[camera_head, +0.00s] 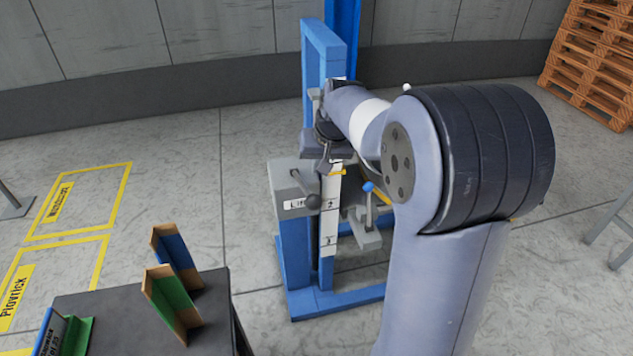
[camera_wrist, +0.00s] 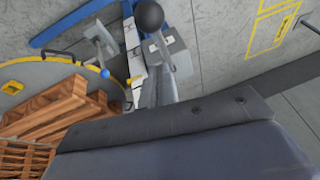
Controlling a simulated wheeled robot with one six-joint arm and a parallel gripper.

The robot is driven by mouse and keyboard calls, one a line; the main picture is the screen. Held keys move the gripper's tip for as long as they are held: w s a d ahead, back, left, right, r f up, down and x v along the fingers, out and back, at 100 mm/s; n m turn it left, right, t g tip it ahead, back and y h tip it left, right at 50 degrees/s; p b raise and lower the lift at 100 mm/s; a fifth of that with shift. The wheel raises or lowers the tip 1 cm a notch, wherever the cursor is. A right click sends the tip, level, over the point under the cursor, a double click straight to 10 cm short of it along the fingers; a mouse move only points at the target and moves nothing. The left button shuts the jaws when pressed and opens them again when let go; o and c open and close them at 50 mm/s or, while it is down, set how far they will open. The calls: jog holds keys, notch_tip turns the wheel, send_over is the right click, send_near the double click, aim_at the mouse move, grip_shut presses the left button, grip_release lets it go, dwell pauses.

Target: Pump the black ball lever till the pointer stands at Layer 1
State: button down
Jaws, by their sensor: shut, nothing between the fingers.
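The black ball lever (camera_head: 313,201) sticks out from the grey box marked "LIFT" on the blue lift frame. Its ball is large at the top of the wrist view (camera_wrist: 149,15), with its rod running down to the grey box. My gripper (camera_head: 324,166) is shut and empty, just above and beside the lever; I cannot tell whether it touches. The white scale (camera_head: 329,222) carries marks, with 2 and 3 readable. A yellow pointer (camera_head: 338,173) stands above mark 2; the scale near it is partly hidden by my gripper, so I cannot read its exact layer.
A blue ball lever (camera_head: 369,188) stands right of the scale and also shows in the wrist view (camera_wrist: 104,73). A dark table (camera_head: 225,310) with coloured corner pieces is at front left. Wooden pallets (camera_head: 592,62) are at back right. The floor at left is open.

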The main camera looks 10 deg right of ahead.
aim_at(316, 195)
jog(key=f, duration=0.3)
jog(key=s+f, duration=0.1)
jog(key=f, duration=0.1)
jog(key=shift+a+p, duration=0.4)
jog(key=shift+f, duration=0.15)
